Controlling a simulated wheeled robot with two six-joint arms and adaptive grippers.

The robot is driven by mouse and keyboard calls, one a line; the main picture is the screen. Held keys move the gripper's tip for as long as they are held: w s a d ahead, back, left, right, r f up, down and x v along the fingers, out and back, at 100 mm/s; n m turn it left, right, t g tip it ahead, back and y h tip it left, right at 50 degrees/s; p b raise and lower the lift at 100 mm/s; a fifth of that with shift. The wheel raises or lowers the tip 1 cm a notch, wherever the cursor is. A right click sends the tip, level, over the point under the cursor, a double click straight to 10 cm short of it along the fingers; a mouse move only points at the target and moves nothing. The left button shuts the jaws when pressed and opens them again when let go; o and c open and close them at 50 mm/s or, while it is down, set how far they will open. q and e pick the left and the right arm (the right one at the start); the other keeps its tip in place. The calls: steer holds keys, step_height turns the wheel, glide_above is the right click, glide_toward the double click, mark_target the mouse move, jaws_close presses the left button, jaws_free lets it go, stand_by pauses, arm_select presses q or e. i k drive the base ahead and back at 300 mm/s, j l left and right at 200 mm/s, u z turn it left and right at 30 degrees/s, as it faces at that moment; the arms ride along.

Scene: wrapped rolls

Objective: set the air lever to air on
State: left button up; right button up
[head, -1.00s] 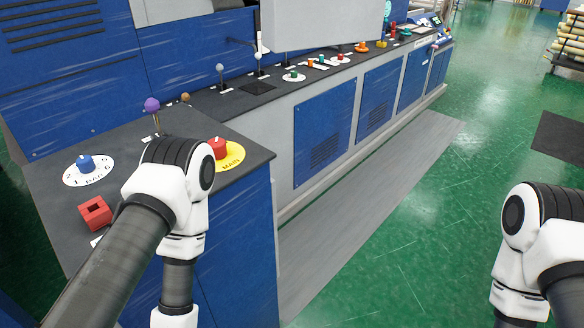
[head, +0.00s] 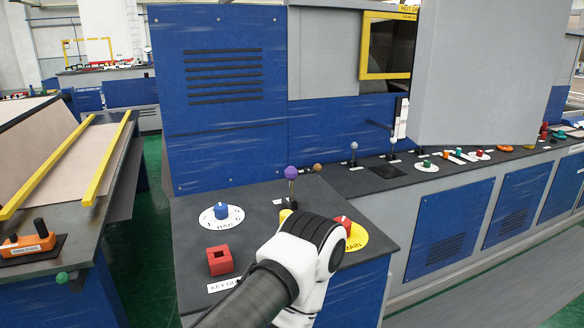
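No label reading air shows legibly in the head view, so I cannot tell for sure which lever is the air lever. A lever with a purple ball (head: 291,173) stands upright on the near dark console top (head: 190,195), behind the blue knob (head: 221,210) on a white dial marked BAR. Levers with a grey ball (head: 354,146) and a pale ball (head: 393,141) stand farther right. My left arm crosses the near console and partly hides the red MAIN knob (head: 343,222) and a small yellow part (head: 285,215). Neither gripper is in view.
A red square socket block (head: 220,260) sits at the console's front left. A bench with yellow rails (head: 101,163) stands left, across a green floor gap (head: 146,245). A large grey panel (head: 475,75) overhangs the far console at right.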

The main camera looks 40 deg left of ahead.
mark_target(291, 173)
steer(key=k+j, duration=0.3)
steer(key=k+j+z, duration=0.15)
steer(key=k+j, duration=0.15)
steer(key=j, duration=0.65)
steer(key=k+j+z, duration=0.1)
steer(key=j, duration=0.25)
steer(key=k+j, duration=0.1)
steer(key=j, duration=0.3)
